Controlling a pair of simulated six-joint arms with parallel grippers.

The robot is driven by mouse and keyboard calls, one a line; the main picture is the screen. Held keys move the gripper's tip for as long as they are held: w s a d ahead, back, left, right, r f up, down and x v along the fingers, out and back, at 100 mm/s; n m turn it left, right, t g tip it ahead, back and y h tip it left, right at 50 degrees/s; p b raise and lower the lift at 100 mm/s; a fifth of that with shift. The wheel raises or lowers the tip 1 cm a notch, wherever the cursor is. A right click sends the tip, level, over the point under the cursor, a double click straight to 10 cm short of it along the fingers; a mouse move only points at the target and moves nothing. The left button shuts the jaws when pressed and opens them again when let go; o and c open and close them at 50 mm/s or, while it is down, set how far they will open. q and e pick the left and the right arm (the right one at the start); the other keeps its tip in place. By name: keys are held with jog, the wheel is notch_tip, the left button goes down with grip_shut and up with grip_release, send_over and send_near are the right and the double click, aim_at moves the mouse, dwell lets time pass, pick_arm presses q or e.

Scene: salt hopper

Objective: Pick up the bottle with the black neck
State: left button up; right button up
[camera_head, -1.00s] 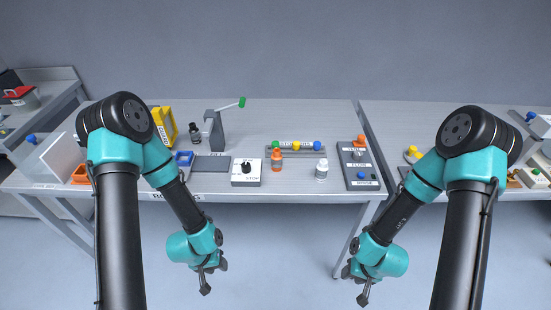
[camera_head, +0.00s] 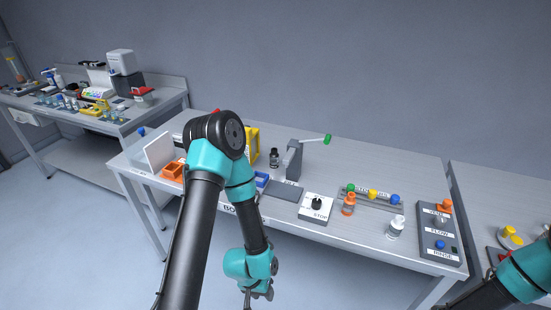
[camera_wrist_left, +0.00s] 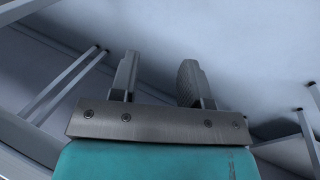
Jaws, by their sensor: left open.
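A small dark bottle with a black upper part (camera_head: 274,157) stands upright toward the back of the table, between the yellow frame and the grey lever stand. An orange bottle (camera_head: 348,204) and a white bottle with a grey cap (camera_head: 396,226) stand nearer the front. My left gripper (camera_head: 258,294) hangs below and in front of the table edge, well away from the bottles. In the left wrist view its two fingers (camera_wrist_left: 158,75) are apart with nothing between them. My right gripper is outside the view; only part of that arm shows at lower right.
A lever stand with a green handle (camera_head: 295,160) is right of the dark bottle. An orange bin (camera_head: 172,171) is at left.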

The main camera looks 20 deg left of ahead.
pick_arm(q)
jog(key=shift+o, duration=0.3)
jog(key=o, duration=0.5)
